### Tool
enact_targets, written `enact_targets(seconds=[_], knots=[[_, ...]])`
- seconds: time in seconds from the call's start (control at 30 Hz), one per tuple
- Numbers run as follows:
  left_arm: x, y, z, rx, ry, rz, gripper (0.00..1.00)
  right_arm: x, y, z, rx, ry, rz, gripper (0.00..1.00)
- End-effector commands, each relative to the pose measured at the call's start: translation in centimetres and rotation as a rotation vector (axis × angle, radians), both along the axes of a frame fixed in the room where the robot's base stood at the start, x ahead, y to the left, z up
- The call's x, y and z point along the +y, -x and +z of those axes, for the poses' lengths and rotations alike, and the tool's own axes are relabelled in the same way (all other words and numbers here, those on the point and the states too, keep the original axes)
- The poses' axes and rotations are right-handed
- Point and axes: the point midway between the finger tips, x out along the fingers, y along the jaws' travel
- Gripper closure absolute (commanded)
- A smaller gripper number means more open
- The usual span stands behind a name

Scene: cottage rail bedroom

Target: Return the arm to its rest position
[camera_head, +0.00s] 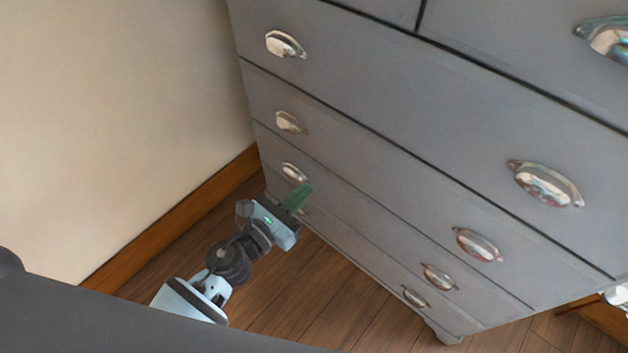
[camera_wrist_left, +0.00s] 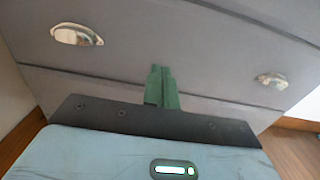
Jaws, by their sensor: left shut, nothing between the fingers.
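My left gripper (camera_head: 297,196) is low in front of the grey chest of drawers (camera_head: 370,120), near its lower left handles. Its green fingers (camera_wrist_left: 161,88) are closed together with nothing between them. In the left wrist view the fingers point at the grey drawer fronts, between two metal cup handles, one at the upper left (camera_wrist_left: 77,35) and one at the right (camera_wrist_left: 271,80). I cannot tell whether the fingertips touch the chest. My right gripper is not clearly shown; only a small pale part shows at the right edge of the head view.
The chest's drawers all look shut. A cream wall (camera_head: 110,110) with a wooden baseboard (camera_head: 180,220) stands at the left. Dark wood floor (camera_head: 290,300) shows below the chest. A dark grey surface crosses the lower left of the head view.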

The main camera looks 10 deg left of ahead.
Motion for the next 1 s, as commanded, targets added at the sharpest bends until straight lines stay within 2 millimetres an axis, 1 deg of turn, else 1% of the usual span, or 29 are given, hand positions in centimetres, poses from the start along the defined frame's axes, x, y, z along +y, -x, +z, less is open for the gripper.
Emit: enact_targets(seconds=[0.13, 0.53, 0.63, 0.67, 0.77, 0.87, 0.9, 0.97, 1.0], knots=[[0.4, 0.7, 0.0, -0.001, -0.001, 0.000, 1.00, 0.0, -0.1, -0.1, -0.001, 0.000, -0.002, 0.00], [0.5, 0.8, 0.0, 0.003, 0.004, 0.001, 1.00, 0.3, 0.0, -0.1, 0.003, -0.006, -0.014, 0.00], [0.8, 1.6, -0.7, 0.057, 0.074, 0.019, 1.00, 0.3, 0.2, -0.1, 0.007, -0.006, -0.013, 0.00], [1.0, 2.0, -1.1, 0.089, 0.117, 0.032, 1.00, 0.3, 0.3, -0.1, 0.008, -0.006, -0.013, 0.00], [2.2, 4.4, -3.0, 0.256, 0.350, 0.104, 1.00, 0.3, 0.5, -0.1, 0.012, -0.006, -0.013, 0.00], [4.0, 8.0, -5.8, 0.478, 0.681, 0.225, 1.00, 0.2, 0.7, -0.1, 0.015, -0.005, -0.011, 0.00], [4.7, 9.6, -6.9, 0.569, 0.823, 0.282, 1.00, 0.2, 0.7, -0.1, 0.015, -0.004, -0.010, 0.00], [5.8, 12.2, -8.6, 0.694, 1.033, 0.376, 1.00, 0.2, 0.7, -0.1, 0.015, -0.003, -0.008, 0.00], [6.4, 14.0, -9.7, 0.771, 1.172, 0.443, 1.00, 0.1, 0.7, -0.1, 0.015, -0.002, -0.006, 0.00]])
